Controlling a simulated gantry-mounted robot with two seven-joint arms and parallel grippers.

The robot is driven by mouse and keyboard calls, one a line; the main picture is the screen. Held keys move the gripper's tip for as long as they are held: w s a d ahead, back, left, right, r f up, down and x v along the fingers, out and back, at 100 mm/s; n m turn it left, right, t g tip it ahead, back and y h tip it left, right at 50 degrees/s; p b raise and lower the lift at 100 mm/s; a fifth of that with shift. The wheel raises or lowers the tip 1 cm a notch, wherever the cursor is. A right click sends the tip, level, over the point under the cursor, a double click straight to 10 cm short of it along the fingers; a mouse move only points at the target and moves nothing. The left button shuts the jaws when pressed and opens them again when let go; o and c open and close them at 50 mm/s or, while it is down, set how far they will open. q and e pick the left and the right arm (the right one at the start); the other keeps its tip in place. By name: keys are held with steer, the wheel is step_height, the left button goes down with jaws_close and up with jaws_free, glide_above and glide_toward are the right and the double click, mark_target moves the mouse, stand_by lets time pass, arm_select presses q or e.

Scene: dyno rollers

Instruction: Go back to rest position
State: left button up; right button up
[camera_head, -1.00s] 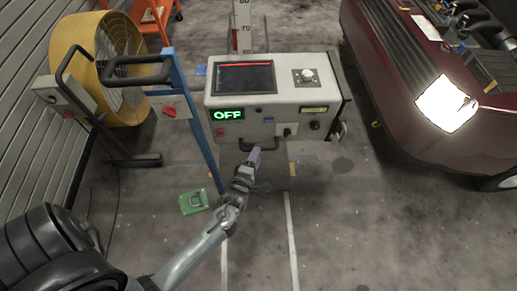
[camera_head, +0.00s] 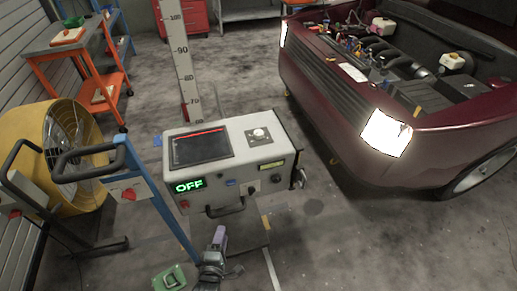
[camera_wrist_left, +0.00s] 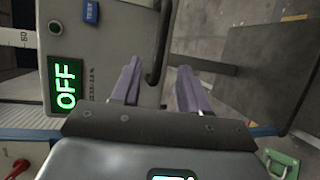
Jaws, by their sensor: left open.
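My left gripper (camera_head: 221,236) is open and empty, with purple fingers, at the bottom centre of the head view. It is just in front of and below the black handle (camera_head: 227,209) on the grey dyno console (camera_head: 208,190). In the left wrist view the open fingers (camera_wrist_left: 157,80) point towards the console, and the end of the handle (camera_wrist_left: 154,78) shows between them. I cannot tell whether they touch it. The console display (camera_head: 188,186) reads OFF in green. My right gripper is not in view.
A blue stand (camera_head: 150,185) and a yellow fan (camera_head: 75,150) are at left. A green object (camera_head: 170,279) lies on the floor near the gripper. A dark red car (camera_head: 340,100) with open engine bay is at right. An orange cart (camera_head: 110,92) stands at back left.

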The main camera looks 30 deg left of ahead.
arm_select(q)
steer(key=s+d+r+m+g+h+p, duration=0.1)
steer(key=d+r+m+g+h+p, duration=0.15)
steer(key=r+m+h+p, duration=0.9)
steer(key=s+d+r+m+g+y+b, duration=0.1)
steer(key=s+d+r+m+g+y, duration=0.25)
steer(key=s+m, duration=0.3)
steer(key=s+d+r+m+g+y+b, duration=0.2)
steer(key=s+r+m+g, duration=0.1)
steer(key=s+m+g, duration=0.3)
step_height(320, 180, up, 38)
steer(key=s+m+p, duration=0.1)
steer(key=s+p, duration=0.1)
steer(key=p, duration=3.6)
steer(key=s+f+b+x, duration=0.1)
steer(key=s+b+x, duration=0.3)
steer(key=b+x, duration=1.5)
steer(key=s+f+b+x, duration=0.1)
steer(key=s+b+x, duration=0.4)
steer(key=b+x, duration=1.4)
steer(key=s+f+b+x, duration=0.1)
steer(key=s+b+x, duration=0.4)
steer(key=b+x, duration=1.5)
steer(key=shift+w+a+f+t+b, duration=0.3)
steer(key=shift+f+t+b, duration=0.1)
steer(key=shift+b, duration=0.55)
